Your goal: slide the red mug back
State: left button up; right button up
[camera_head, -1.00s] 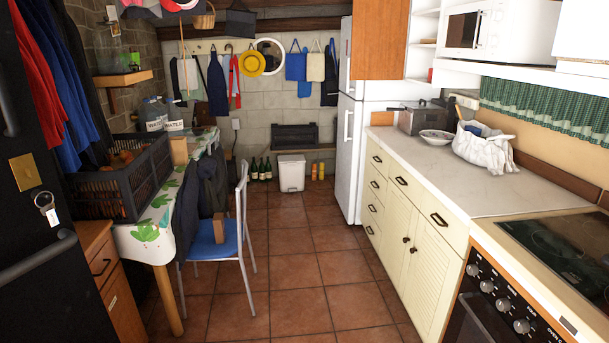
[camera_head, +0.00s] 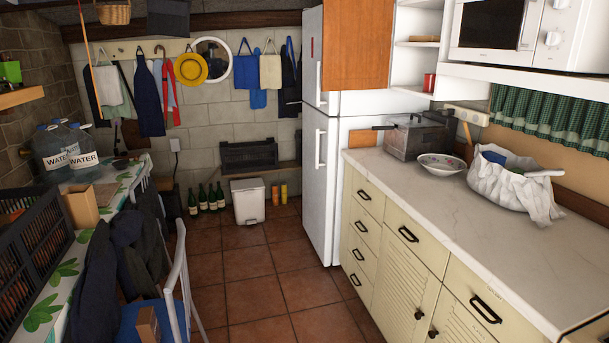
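A small red mug-like object (camera_head: 430,82) stands on the lowest open shelf (camera_head: 415,93) at the upper right, between the orange-brown cabinet door and the microwave. It is small, and I cannot make out a handle. Neither of my grippers is in view.
The marble worktop (camera_head: 440,195) on the right holds a grey box-shaped appliance (camera_head: 420,137), a bowl (camera_head: 441,164) and a white bag (camera_head: 508,185). A white chair (camera_head: 178,270) and a cloth-covered table (camera_head: 50,300) stand left. Tiled floor (camera_head: 260,290) between is clear.

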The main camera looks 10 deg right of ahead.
aim_at(429, 82)
jog(key=i+z, duration=0.3)
jog(key=i+j+z, duration=0.1)
jog(key=i+z, duration=0.2)
jog(key=i, duration=0.25)
jog(key=i+j+z, duration=0.6)
jog(key=i, duration=0.2)
jog(key=l, duration=0.1)
